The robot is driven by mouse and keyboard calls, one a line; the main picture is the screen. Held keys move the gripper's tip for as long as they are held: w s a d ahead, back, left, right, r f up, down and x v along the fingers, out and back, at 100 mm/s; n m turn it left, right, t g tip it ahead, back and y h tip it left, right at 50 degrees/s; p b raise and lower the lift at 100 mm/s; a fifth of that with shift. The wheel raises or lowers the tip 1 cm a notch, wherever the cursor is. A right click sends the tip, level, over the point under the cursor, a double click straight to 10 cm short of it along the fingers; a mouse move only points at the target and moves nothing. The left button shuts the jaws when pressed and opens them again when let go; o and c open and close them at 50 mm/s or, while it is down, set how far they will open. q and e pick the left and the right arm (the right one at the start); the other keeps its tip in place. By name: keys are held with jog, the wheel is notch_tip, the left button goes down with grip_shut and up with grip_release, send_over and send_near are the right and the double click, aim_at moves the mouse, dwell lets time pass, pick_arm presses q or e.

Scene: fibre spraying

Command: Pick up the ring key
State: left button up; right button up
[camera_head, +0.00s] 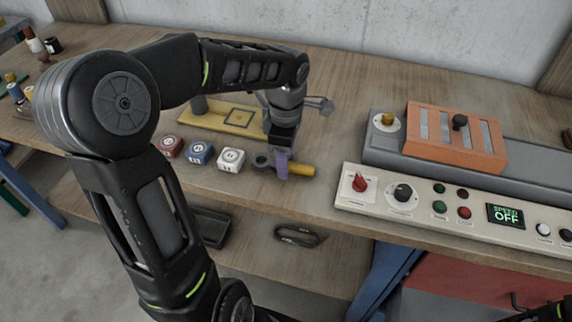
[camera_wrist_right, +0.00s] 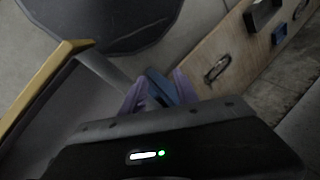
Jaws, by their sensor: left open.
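The ring key lies near the front edge of the bench, with a dark ring end (camera_head: 262,160) and a yellow handle (camera_head: 301,170). My left gripper (camera_head: 283,168) is over it, pointing down, with its purple fingertips at the middle of the key between ring and handle. Its jaws are open; the fingers hide the key's middle, and I cannot tell whether they touch it. My right gripper (camera_wrist_right: 158,95) shows its purple fingers spread apart, away from the key. A blue bar shows between or behind them.
Red (camera_head: 170,146), blue (camera_head: 200,152) and white (camera_head: 231,159) blocks stand left of the key. A yellow plate (camera_head: 215,118) lies behind. A control panel (camera_head: 450,212) reading "SPEED OFF" and an orange-covered machine (camera_head: 455,138) stand right. A dark tray (camera_head: 212,228) sits on the lower shelf.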

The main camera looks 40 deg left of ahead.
dwell(0.3)
pick_arm(q)
grip_shut()
dwell(0.4)
